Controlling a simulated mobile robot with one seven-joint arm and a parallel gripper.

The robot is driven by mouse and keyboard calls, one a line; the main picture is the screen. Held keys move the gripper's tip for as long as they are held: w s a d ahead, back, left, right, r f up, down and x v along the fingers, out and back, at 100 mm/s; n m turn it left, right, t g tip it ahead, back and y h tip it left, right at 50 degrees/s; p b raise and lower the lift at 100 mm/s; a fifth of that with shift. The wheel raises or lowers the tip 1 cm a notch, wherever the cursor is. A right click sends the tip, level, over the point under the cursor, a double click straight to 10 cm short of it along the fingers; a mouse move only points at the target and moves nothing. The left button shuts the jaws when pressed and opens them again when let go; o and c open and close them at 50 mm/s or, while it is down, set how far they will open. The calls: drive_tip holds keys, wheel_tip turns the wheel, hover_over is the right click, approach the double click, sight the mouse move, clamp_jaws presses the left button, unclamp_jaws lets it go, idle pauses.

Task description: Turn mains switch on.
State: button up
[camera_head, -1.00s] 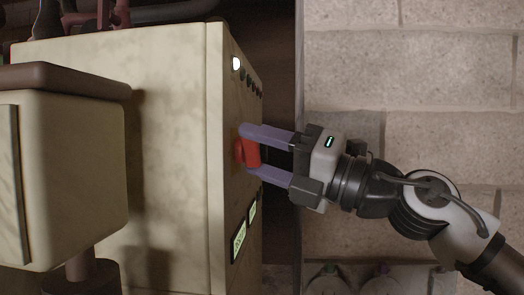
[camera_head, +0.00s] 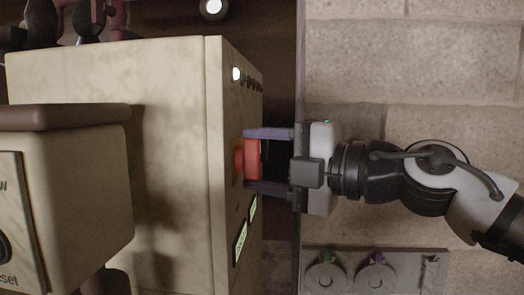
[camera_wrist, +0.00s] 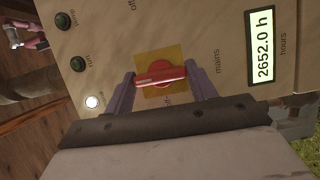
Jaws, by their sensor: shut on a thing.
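The mains switch is a red rotary handle (camera_wrist: 160,73) on a yellow plate (camera_wrist: 173,54), beside the printed word "mains". In the wrist view its bar lies nearly crosswise, slightly tilted. My gripper (camera_wrist: 160,78) has a purple finger at each end of the bar and is shut on it. In the head view the red switch (camera_head: 252,158) sticks out from the narrow panel face, between the two fingers of my gripper (camera_head: 249,161). The lettering just below the handle is partly hidden and hard to read.
An hour meter (camera_wrist: 262,46) reading 2652.0 h sits beside the switch. A lit white lamp (camera_wrist: 92,101) and dark green lamps (camera_wrist: 78,64) line the panel's other side. A cream box (camera_head: 80,185) stands at left. A grey unit with knobs (camera_head: 375,275) is lower right.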

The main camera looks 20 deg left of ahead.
idle(0.6)
drive_tip(key=o, duration=1)
drive_tip(key=shift+d, duration=0.1)
drive_tip(key=s+d+b, duration=0.1)
drive_tip(key=d+b, duration=0.3)
drive_tip(key=d, duration=0.9)
drive_tip(key=shift+s+d+r, duration=0.15)
drive_tip(key=shift+s+d, duration=0.1)
drive_tip(key=shift+d, duration=0.05)
